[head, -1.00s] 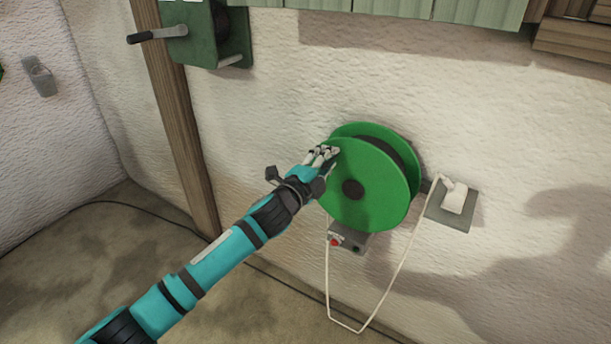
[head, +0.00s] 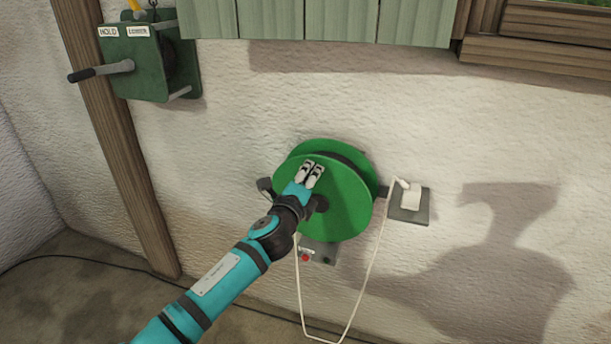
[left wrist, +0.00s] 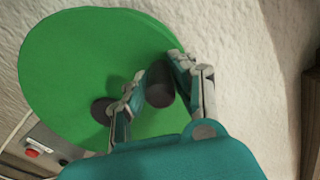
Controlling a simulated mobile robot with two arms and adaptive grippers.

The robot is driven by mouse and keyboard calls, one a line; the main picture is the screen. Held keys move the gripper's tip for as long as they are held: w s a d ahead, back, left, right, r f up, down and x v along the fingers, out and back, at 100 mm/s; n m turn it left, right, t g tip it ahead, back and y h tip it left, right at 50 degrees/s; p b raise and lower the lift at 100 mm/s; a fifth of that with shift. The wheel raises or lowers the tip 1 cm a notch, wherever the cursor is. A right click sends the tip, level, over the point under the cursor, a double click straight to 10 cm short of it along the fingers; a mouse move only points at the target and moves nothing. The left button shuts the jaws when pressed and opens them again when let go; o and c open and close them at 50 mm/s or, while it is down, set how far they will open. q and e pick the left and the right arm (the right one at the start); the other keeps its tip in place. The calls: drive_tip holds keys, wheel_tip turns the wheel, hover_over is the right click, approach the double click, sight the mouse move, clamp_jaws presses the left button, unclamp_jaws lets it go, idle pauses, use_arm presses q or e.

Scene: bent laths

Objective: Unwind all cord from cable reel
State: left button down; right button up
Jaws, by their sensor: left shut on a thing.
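The green cable reel (head: 347,207) is mounted on the white wall, with a dark hub (head: 320,204) in its front disc. It also shows in the left wrist view (left wrist: 70,62). My left gripper (head: 310,174) is at the front disc, just above the hub. In the left wrist view its fingers are shut on a dark round knob (left wrist: 159,85) standing out from the disc. White cord (head: 366,280) hangs in a loop below the reel and runs up to a white plug (head: 411,196). How much cord is on the drum is hidden. My right gripper is not in view.
A grey socket plate (head: 409,217) is right of the reel. A small grey box (head: 318,253) with a red button is below it. A green winch (head: 140,68) with a crank hangs upper left, near a wooden post (head: 113,135). The wall at right is clear.

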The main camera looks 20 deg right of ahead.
use_arm(q)
drive_tip(key=c, duration=1.1)
unclamp_jaws()
drive_tip(key=shift+v, duration=6)
